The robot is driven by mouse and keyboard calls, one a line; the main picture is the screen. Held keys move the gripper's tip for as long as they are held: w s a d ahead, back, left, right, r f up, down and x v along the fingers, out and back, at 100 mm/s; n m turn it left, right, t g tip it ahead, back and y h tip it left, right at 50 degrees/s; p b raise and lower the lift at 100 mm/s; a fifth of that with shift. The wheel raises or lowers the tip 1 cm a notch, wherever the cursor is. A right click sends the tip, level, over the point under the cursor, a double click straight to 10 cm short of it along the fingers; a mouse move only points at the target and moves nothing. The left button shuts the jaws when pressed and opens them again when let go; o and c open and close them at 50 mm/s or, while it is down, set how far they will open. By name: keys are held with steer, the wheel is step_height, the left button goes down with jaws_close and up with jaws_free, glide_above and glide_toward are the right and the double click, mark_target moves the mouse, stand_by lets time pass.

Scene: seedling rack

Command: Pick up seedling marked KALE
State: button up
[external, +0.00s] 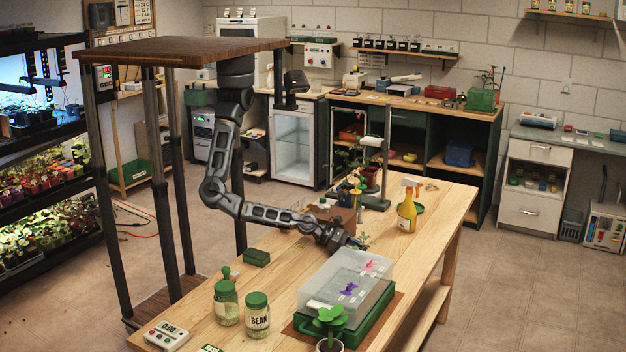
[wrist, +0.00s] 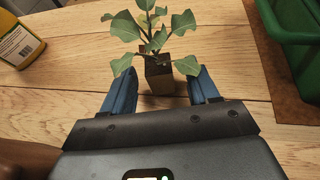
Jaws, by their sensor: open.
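A seedling with broad grey-green leaves (wrist: 150,28) stands upright in a small brown square pot (wrist: 159,77) on the wooden table, in the wrist view. I cannot read any KALE marking on it. My gripper (wrist: 162,88) is open, with its two blue fingers on either side of the pot's near part. A gap shows on both sides, and nothing is held. In the external view my gripper (external: 352,243) is low over the table. The seedling's leaves (external: 361,239) show just beyond it, and its pot is mostly hidden there.
In the external view, glass jars (external: 258,316), a timer (external: 166,336) and a potted plant (external: 330,318) stand at the near end.

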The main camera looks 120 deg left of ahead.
steer(key=shift+w+a, duration=0.2)
steer(key=shift+w, duration=0.4)
steer(key=shift+w+a, duration=0.15)
steer(key=shift+w, duration=0.4)
steer(key=shift+w+f+p, duration=0.25)
steer(key=shift+w+p, duration=0.05)
steer(key=shift+w, duration=0.35)
steer(key=shift+c, duration=0.4)
steer(key=c, duration=0.9)
steer(key=shift+r, duration=0.15)
steer(key=shift+c, duration=0.2)
